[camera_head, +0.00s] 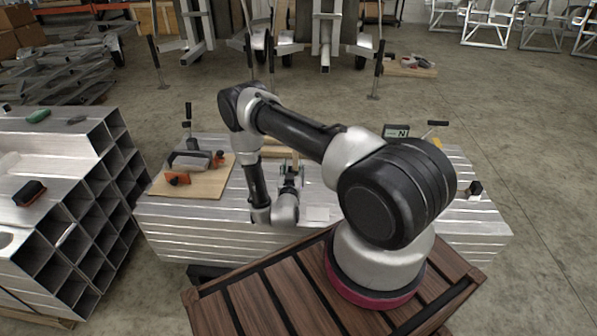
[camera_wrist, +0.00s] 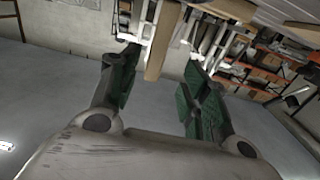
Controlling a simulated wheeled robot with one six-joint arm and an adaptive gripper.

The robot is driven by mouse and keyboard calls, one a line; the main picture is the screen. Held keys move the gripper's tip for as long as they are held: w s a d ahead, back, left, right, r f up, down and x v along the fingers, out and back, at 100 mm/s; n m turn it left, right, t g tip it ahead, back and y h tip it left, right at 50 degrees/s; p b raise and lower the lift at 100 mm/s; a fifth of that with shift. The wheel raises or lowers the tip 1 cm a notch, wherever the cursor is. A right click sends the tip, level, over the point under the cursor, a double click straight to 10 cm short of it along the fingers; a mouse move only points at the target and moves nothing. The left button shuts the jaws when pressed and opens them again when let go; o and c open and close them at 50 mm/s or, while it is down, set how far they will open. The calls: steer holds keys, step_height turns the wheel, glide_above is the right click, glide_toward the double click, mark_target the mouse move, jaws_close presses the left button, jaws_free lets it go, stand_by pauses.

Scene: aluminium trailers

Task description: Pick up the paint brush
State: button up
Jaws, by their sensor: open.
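I cannot pick out the paint brush for certain in either view. My gripper (camera_head: 291,173) is low over the silver metal table, near its middle, partly behind my own wrist. In the wrist view my gripper (camera_wrist: 160,68) shows two green-padded fingers spread apart with nothing held between them. A pale wooden strip (camera_wrist: 163,42) appears beyond the fingertips, seemingly apart from them. Pale wood (camera_head: 277,151) also shows behind my gripper in the head view, partly hidden by my arm.
A wooden board (camera_head: 208,184) with orange-and-black tools lies on the table's left. A black-and-orange brush-like object (camera_head: 30,193) lies on the stacked metal tubes (camera_head: 88,215) at left. A box marked N (camera_head: 396,131) stands at the back right. Bare floor lies right of the table.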

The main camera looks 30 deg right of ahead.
glide_above(296, 170)
steer(key=shift+w+d+f, duration=0.1)
steer(key=shift+w+f, duration=0.05)
steer(key=shift+w, duration=0.25)
jaws_close()
